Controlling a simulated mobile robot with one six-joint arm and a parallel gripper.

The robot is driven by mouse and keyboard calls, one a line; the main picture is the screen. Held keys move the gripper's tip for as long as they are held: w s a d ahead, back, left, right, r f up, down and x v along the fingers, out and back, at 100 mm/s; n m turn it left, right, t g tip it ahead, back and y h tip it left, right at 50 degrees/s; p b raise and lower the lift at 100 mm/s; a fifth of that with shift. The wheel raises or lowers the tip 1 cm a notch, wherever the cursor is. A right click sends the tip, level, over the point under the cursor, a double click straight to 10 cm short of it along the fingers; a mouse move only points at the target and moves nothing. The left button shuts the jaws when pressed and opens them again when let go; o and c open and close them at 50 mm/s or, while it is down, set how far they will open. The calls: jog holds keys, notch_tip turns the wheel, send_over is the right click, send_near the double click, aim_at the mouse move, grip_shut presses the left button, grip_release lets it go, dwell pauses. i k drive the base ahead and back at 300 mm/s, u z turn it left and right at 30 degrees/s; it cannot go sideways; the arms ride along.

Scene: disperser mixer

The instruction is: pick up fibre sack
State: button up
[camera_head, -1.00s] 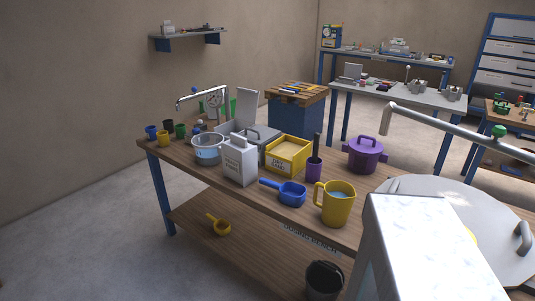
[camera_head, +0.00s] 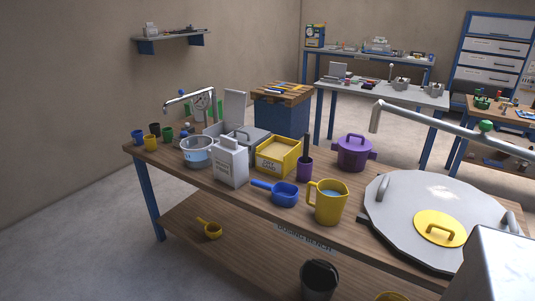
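A white-grey sack-shaped container (camera_head: 231,162) with a handle on top and a small printed label stands upright on the wooden dosing bench (camera_head: 235,208). I take it for the fibre sack, but its label is too small to read surely. It stands between a clear bowl (camera_head: 197,152) on its left and a yellow bin (camera_head: 278,157) on its right. Nothing holds it. My gripper is not in view. A pale block at the lower right corner seems to be part of my arm.
A tap (camera_head: 190,101) rises behind the bowl. A large round lid (camera_head: 425,200) fills the right. Floor is free at left.

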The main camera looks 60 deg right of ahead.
aim_at(230, 159)
jog(key=z, duration=0.6)
jog(key=k, duration=1.05)
jog(key=u, duration=0.05)
jog(key=i, duration=0.95)
